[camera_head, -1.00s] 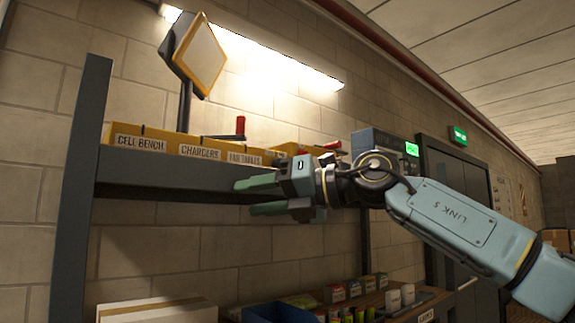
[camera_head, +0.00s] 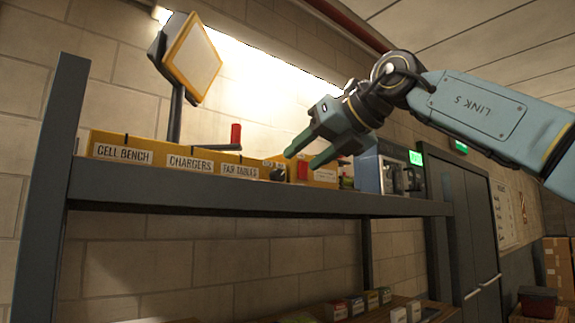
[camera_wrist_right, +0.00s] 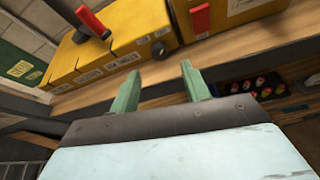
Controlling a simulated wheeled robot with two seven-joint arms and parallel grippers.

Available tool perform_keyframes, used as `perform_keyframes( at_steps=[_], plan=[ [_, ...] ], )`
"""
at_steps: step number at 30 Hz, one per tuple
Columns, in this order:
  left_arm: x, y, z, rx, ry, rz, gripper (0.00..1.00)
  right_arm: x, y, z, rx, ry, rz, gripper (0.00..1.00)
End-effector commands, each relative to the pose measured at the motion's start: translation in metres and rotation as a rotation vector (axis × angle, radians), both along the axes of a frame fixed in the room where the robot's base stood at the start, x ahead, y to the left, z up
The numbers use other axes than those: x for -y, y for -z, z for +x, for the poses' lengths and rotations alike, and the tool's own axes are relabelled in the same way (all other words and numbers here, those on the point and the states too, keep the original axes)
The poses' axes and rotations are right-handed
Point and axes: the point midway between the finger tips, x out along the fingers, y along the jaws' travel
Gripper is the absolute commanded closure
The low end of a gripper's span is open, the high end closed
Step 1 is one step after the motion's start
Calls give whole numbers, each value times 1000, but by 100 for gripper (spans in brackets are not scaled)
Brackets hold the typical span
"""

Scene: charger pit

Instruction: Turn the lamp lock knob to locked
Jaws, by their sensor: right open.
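A lamp (camera_head: 193,58) with a square yellow-framed panel stands on a dark post above the shelf. A small black knob (camera_head: 278,173) sits at the right end of the labelled yellow boxes (camera_head: 130,143); it also shows in the right wrist view (camera_wrist_right: 158,48). A lever with a red handle (camera_head: 236,133) stands beside the lamp post. I cannot tell how the knob is turned or whether it is the lamp lock. My right gripper (camera_head: 300,160) is open and empty, its green fingers pointing down-left near the knob, apart from it. My left gripper is not in view.
The dark shelf (camera_head: 200,195) runs under the boxes, with an upright post (camera_head: 52,190) at the left. A grey device (camera_head: 385,172) with a green display stands to the right. Small boxes (camera_head: 355,305) rest on a lower bench.

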Motion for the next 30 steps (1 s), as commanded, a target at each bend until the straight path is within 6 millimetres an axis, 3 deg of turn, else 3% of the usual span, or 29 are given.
perform_keyframes(
  at_steps=[9,21,30],
  plan=[
    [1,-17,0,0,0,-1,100,-31,17,35,0,-1,0,53],
    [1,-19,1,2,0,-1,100,-36,22,42,1,-2,1,53],
    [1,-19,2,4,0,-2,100,-36,22,41,1,-2,1,90]
  ],
)
